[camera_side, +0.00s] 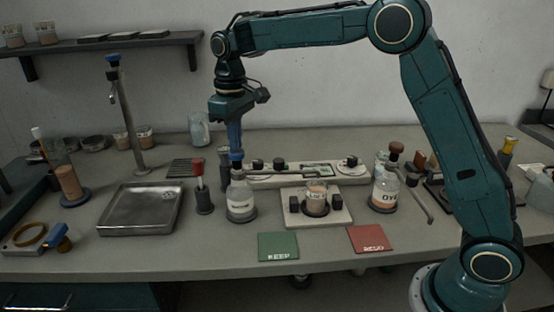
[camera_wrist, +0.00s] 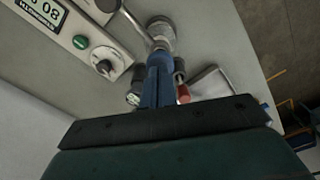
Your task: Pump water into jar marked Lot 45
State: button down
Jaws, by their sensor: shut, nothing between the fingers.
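My gripper (camera_side: 236,158) points straight down with its blue fingers closed together, right at the top of a clear bottle (camera_side: 241,202) with a pale label too small to read. In the wrist view the shut fingertips (camera_wrist: 160,62) meet the bottle's round grey top (camera_wrist: 161,30); I cannot tell whether they press on it. A small jar with orange-brown contents (camera_side: 316,194) stands on a pale platform (camera_side: 335,217) between dark blocks, to the right of the bottle. No lot number is legible on it.
A bottle labelled OXY (camera_side: 385,194) with a brown top stands right of the platform. A red-topped dark tool (camera_side: 203,195) stands close left of the gripper. A metal tray (camera_side: 140,210) lies farther left. Green KEEP (camera_side: 278,246) and red REDO (camera_side: 370,239) mats lie in front.

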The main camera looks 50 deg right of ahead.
jog(key=shift+r, duration=1.55)
notch_tip(320, 180, up, 5)
jog(key=shift+f, duration=0.2)
jog(key=shift+f, duration=0.1)
jog(key=shift+f, duration=3.2)
jog(key=shift+f, duration=2)
jog(key=shift+r, duration=3)
